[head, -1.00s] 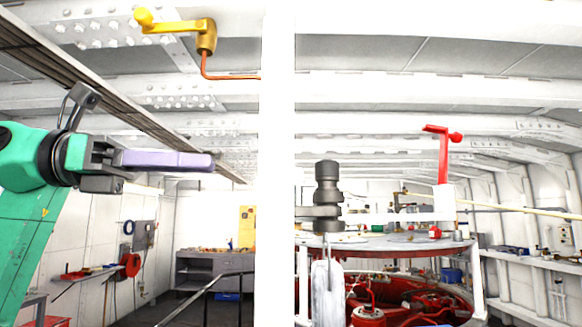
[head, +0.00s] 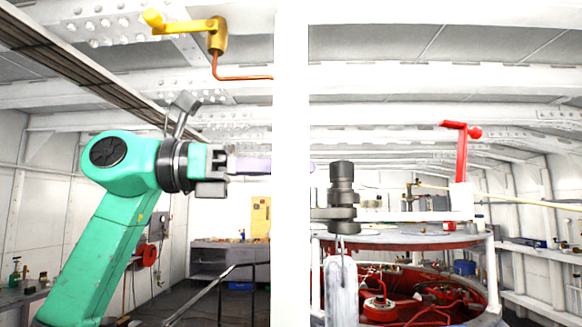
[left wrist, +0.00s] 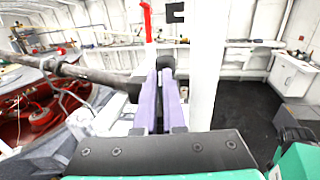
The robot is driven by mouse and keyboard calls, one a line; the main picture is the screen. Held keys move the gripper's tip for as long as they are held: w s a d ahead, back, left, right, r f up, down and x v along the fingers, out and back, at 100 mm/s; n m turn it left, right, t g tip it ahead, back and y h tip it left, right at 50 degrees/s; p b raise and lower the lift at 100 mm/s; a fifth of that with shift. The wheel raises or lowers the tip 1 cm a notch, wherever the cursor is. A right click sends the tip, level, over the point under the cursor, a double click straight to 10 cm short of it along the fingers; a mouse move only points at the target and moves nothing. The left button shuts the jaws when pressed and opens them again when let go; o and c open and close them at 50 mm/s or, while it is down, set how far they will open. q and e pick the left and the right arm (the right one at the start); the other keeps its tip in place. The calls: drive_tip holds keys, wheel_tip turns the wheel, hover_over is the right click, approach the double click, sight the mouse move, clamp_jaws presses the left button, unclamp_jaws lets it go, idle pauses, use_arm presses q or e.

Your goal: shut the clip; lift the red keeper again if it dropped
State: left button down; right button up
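The clip (head: 342,196) is a dark grey stepped metal piece beside the white post, with a pale grey bar hanging below it. In the left wrist view a dark rod (left wrist: 98,75), which looks like part of it, lies left of my fingers. The red keeper (head: 461,150) stands upright on a white bracket to the right, its short arm at the top; it also shows in the left wrist view (left wrist: 147,20). My left gripper (left wrist: 161,75) has its purple fingers close together with nothing seen between them. In the head view the post hides their tips. My right gripper is out of view.
The white post (head: 290,120) stands between my left arm and the clip in the head view. A yellow crank (head: 187,27) sits high at left. A round opening with red machinery (head: 385,300) lies below the clip. A dark railing (head: 215,290) stands behind.

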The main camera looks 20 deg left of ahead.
use_arm(q)
drive_tip(key=g+p, duration=0.1)
drive_tip(key=m+g+p, duration=0.1)
drive_tip(key=h+p, duration=0.1)
drive_tip(key=p, duration=0.1)
drive_tip(key=shift+w+r+m+g, duration=0.3)
drive_tip(key=shift+m+g, duration=0.1)
drive_tip(key=shift+a+f+m+g, duration=0.1)
drive_tip(key=shift+f+m+g, duration=0.05)
drive_tip(key=shift+m+g, duration=0.15)
drive_tip(key=shift+f, duration=0.2)
drive_tip(key=c, duration=1.3)
unclamp_jaws()
drive_tip(key=shift+w+d, duration=0.1)
drive_tip(key=shift+d, duration=0.25)
drive_tip(key=shift+a, duration=0.1)
drive_tip(key=b+v, duration=0.1)
drive_tip(key=v, duration=1.3)
drive_tip(key=shift+a+f, duration=0.15)
drive_tip(key=shift+a, duration=0.05)
